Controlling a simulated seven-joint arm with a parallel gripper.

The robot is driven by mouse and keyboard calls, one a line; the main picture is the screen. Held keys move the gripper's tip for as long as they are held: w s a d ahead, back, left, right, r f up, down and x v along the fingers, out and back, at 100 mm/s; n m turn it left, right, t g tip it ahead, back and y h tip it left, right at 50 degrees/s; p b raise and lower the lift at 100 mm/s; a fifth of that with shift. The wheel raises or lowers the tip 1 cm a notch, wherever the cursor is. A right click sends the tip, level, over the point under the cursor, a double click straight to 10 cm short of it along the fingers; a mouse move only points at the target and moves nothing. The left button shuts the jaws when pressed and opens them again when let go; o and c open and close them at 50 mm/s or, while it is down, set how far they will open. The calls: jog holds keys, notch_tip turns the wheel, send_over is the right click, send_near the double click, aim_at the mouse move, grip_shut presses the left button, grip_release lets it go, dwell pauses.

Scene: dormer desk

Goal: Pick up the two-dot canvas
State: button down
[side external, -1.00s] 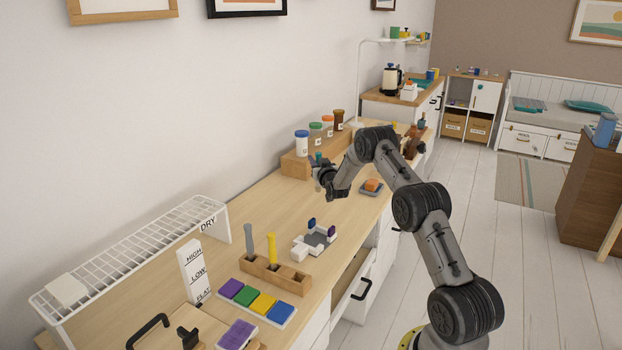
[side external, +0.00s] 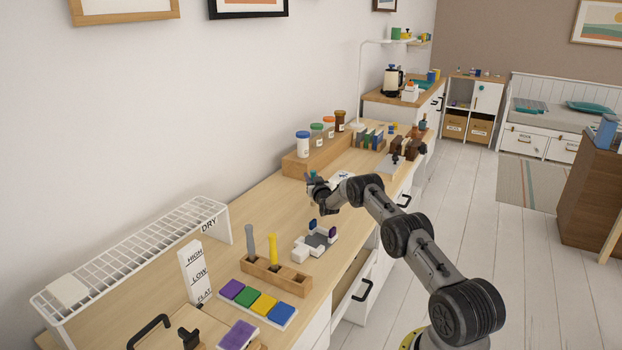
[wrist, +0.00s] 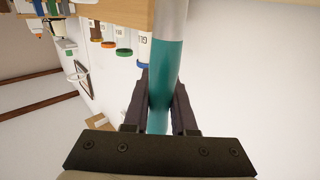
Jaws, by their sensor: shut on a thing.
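My gripper (side external: 318,190) is above the wooden desk, behind the white-and-grey fixture. In the wrist view my gripper (wrist: 160,78) is shut on a teal rod (wrist: 165,62) with a silver upper part (wrist: 170,16). The rod's far end is out of the wrist picture, and only a little teal shows at my gripper in the side view. I cannot make out a canvas with two dots in either view. Whatever is directly behind my arm is hidden.
The white-and-grey fixture (side external: 301,253) holds small dark blue and purple pieces. A wooden holder (side external: 262,273) with grey and yellow handles, colour pads (side external: 264,304) and a DRY rack (side external: 130,250) stand nearer. Lidded jars (side external: 303,144) stand behind my gripper. Bare desk lies left of it.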

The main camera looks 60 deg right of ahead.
jog(key=shift+f, duration=0.1)
jog(key=shift+f, duration=0.1)
jog(key=c, duration=0.7)
grip_release()
